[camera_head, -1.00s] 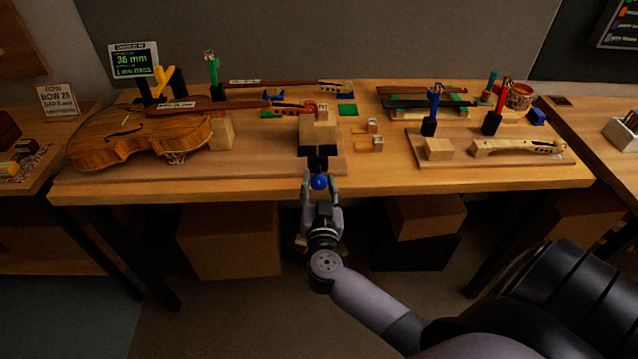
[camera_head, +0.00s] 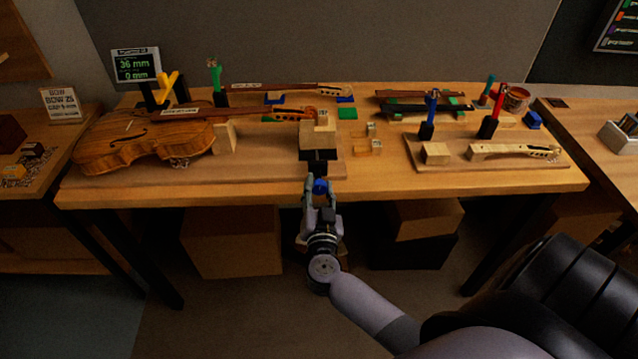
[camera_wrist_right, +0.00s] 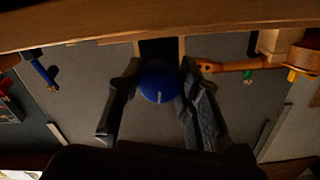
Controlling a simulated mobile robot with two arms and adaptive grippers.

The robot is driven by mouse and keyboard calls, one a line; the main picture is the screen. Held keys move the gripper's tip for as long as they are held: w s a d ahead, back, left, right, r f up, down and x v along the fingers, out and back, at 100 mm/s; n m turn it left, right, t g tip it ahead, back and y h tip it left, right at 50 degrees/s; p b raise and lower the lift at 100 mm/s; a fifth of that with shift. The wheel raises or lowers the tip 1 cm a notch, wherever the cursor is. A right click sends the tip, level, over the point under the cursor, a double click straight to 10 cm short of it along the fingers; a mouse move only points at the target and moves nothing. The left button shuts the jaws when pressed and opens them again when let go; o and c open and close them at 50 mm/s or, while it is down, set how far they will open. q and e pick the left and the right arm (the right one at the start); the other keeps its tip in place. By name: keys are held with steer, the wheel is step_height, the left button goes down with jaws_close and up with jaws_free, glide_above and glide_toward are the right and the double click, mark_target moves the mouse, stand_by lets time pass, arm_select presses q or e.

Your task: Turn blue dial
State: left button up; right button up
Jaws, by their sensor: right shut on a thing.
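The blue dial (camera_head: 320,186) sits on the front of a black mount at the front edge of the bench, below a wooden block. In the right wrist view the dial (camera_wrist_right: 158,82) is round with a pale mark pointing toward the picture's bottom. My right gripper (camera_head: 320,190) is shut on the dial, with one finger on each side; the fingers (camera_wrist_right: 158,90) also show in the wrist view. A small screen (camera_head: 136,65) at the back left reads 36 mm and 0 mm in green. My left gripper is not in view.
A board with a violin neck (camera_head: 515,151) and upright blue and red handled tools stands on the right. Boxes (camera_head: 232,242) sit under the bench.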

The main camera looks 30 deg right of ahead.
steer(key=o, duration=1.2)
steer(key=v, duration=1.2)
